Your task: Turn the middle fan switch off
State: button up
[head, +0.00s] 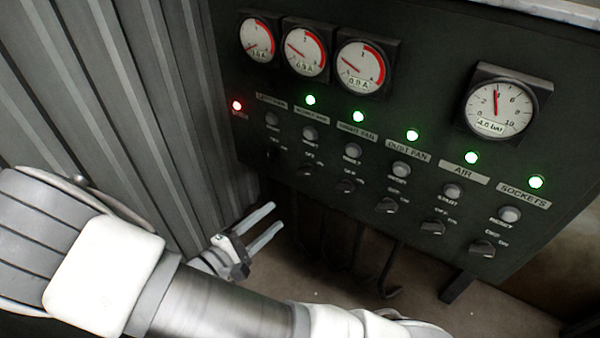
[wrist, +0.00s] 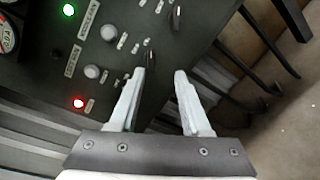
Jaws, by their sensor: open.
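A dark control panel (head: 400,138) has a row of dark rotary switches under buttons, green lights and labels. Switches below these labels are at the left (head: 305,170), centre (head: 347,187) and right (head: 387,206). My gripper (head: 277,215) is open and empty, below and left of them. In the wrist view my gripper (wrist: 160,73) points at the panel's lower edge, near a dark switch (wrist: 149,56).
Several round gauges (head: 305,53) sit on the panel's upper part. A red light (head: 237,105) is lit at its left end; the other lights are green. A corrugated grey wall (head: 110,100) stands left of my gripper. Dark hooked bars (head: 390,270) hang below the panel.

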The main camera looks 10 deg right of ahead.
aim_at(303, 174)
jog(key=w+d, duration=0.3)
jog(key=w, duration=0.1)
jog(key=w+d+f+n+t+b, duration=0.1)
jog(key=w+d, duration=0.3)
jog(key=w+d+t, duration=0.1)
jog(key=w+d, duration=0.2)
jog(key=w, duration=0.1)
jog(key=shift+w+d+f+n+y, duration=0.15)
jog(key=shift+w+f+n+y, duration=0.05)
jog(key=shift+w+n+y, duration=0.15)
grip_shut()
